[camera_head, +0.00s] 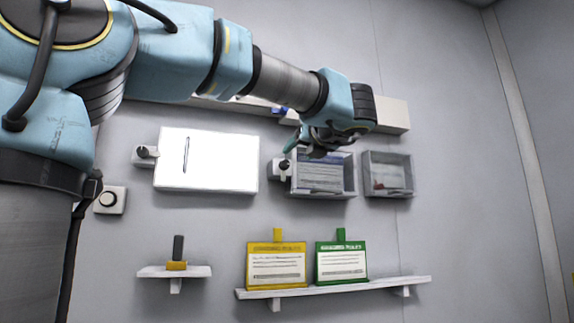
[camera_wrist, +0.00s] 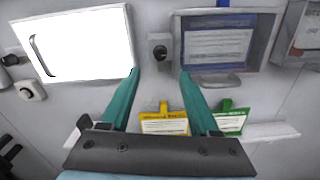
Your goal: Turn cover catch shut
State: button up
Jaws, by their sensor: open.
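A white cover panel (camera_head: 206,160) with a dark upright handle is on the wall; it also shows in the wrist view (camera_wrist: 75,42). A black-knobbed catch (camera_head: 284,166) sits between the cover and an open grey box (camera_head: 351,176). In the wrist view this catch (camera_wrist: 159,50) appears just beyond and between the fingertips. A similar knob (camera_head: 146,153) sits at the cover's left edge. I cannot tell which knob is the cover catch. My gripper (camera_wrist: 159,74) is open, with teal fingers apart and nothing between them; contact with the catch cannot be seen.
Another grey box (camera_head: 388,175) hangs at the right. Below, a shelf (camera_head: 335,287) bears a yellow sign (camera_head: 276,265) and a green sign (camera_head: 341,262). A small shelf (camera_head: 175,272) and a round knob (camera_head: 109,199) are at the left. The right wall is bare.

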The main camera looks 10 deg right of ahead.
aim_at(286, 163)
jog(key=w+p, duration=0.1)
jog(key=w, duration=0.2)
jog(key=w+p, duration=0.1)
jog(key=w, duration=0.2)
jog(key=w+a+p, duration=0.1)
jog(key=w, duration=0.3)
jog(key=shift+a, duration=0.1)
jog(key=shift+c, duration=0.3)
grip_shut()
